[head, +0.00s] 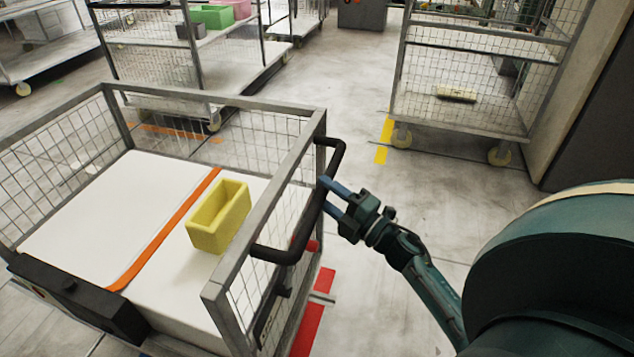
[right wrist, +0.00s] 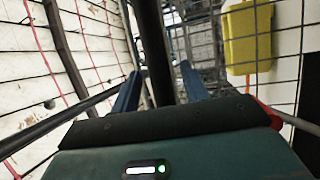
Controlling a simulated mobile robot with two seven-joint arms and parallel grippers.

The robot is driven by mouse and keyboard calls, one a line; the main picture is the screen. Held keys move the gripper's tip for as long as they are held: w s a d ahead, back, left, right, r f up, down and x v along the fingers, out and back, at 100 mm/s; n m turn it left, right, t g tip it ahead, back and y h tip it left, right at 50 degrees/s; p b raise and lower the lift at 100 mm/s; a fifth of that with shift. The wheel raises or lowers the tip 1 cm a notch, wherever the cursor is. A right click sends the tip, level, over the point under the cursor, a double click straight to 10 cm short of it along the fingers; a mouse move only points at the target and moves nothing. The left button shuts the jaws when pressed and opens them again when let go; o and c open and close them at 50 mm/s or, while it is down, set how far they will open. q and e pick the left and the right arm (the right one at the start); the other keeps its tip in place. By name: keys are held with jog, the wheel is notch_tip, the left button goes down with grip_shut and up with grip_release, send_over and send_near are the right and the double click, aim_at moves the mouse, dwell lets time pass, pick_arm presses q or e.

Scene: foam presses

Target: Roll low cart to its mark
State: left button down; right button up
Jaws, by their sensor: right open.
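The low cart (head: 267,200) is a grey wire-mesh cart in the left foreground of the head view. A black bar handle (head: 338,152) sticks out from its right end. My right gripper (head: 327,196) is at the middle of this handle with its blue fingers open. In the right wrist view the dark handle bar (right wrist: 154,45) runs between the two fingers, not gripped. A red floor marking (head: 312,318) shows beside and partly under the cart's right end. I cannot tell whether it is the cart's mark. My left gripper is out of view.
A yellow bin (head: 205,236) and white panels with an orange strip (head: 165,235) lie in the cart. A tall mesh cart (head: 470,120) stands at back right near a yellow floor stripe (head: 384,140). Other carts stand behind. The floor between is clear.

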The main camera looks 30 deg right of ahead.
jog(key=shift+x, duration=1.6)
grip_shut()
